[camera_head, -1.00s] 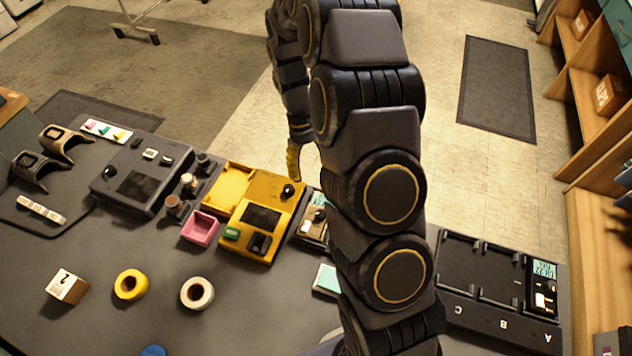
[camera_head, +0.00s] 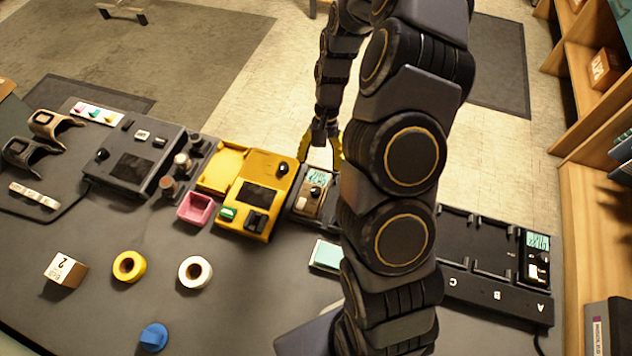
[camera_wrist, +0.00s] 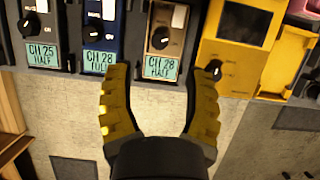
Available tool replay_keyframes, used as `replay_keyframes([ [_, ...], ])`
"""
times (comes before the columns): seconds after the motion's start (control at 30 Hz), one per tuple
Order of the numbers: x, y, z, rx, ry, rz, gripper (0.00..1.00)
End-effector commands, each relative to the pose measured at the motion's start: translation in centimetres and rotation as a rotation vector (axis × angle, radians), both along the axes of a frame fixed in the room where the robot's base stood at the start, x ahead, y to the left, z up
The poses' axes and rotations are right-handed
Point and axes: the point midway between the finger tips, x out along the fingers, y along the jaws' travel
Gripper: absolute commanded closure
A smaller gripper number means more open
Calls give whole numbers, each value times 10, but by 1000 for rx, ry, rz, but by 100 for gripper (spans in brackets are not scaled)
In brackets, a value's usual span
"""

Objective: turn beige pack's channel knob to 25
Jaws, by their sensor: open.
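The beige pack (camera_head: 301,207) lies in the dark dock just right of the yellow unit in the head view. In the wrist view the beige pack (camera_wrist: 179,17) shows a black channel knob (camera_wrist: 160,38) and a display (camera_wrist: 160,67) reading CH 28 HALF. My gripper (camera_head: 321,157) has its yellow fingers spread at the far edge of the beige pack. In the wrist view my gripper (camera_wrist: 161,76) is open and empty, its fingertips to either side of the beige pack's display, short of the knob. Contact cannot be told.
In the wrist view a blue pack (camera_wrist: 98,60) reading CH 28 FULL and a dark pack (camera_wrist: 41,55) reading CH 25 HALF sit left of the beige one. The yellow unit (camera_wrist: 236,50) with its black knob (camera_wrist: 213,69) is close beside my right finger.

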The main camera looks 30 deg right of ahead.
Motion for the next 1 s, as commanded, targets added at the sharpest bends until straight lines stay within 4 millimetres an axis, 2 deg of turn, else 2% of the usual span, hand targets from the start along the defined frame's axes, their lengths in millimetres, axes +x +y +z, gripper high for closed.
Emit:
replay_keyframes([
  [0.43,-19,17,-58,1,6,7,47],
  [0.57,-21,19,-66,0,3,6,47],
  [0.77,-21,19,-66,0,0,7,47],
  [0.8,-21,18,-66,0,0,7,55],
  [0.87,-21,18,-66,0,0,7,80],
  [0.9,-21,18,-66,0,0,7,97],
  [1.0,-21,18,-66,0,0,7,100],
])
